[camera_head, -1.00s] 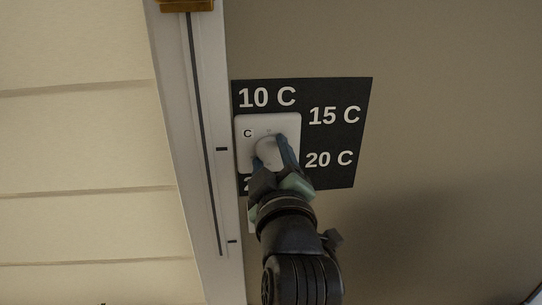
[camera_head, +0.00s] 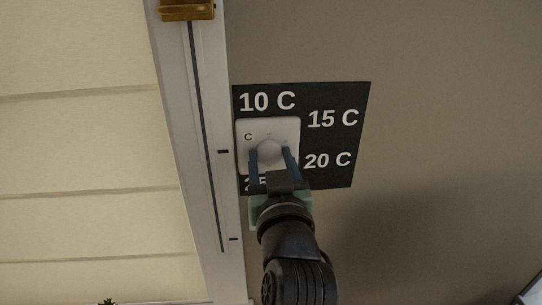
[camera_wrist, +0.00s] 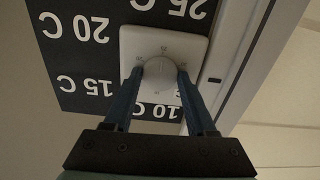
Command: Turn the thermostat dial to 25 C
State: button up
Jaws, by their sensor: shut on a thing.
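The thermostat is a white square plate (camera_head: 287,124) with a round white dial (camera_head: 268,151), on a black panel (camera_head: 340,95) printed with 10 C, 15 C, 20 C and a mostly hidden 25 C. My gripper (camera_head: 271,158) reaches up from below, with one blue finger on each side of the dial, shut on it. In the wrist view the dial (camera_wrist: 159,72) sits between the fingertips, and the panel appears upside down with 25 C (camera_wrist: 187,6) at the top. Where the dial's mark points is too small to tell.
A white frame (camera_head: 205,100) with a dark groove runs just left of the panel. A brass fitting (camera_head: 186,10) is at its top. The brown wall (camera_head: 450,130) right of the panel is bare.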

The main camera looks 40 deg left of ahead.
jog(key=shift+m, duration=0.3)
jog(key=o, duration=1.4)
jog(key=p+v, duration=0.1)
jog(key=v, duration=1.2)
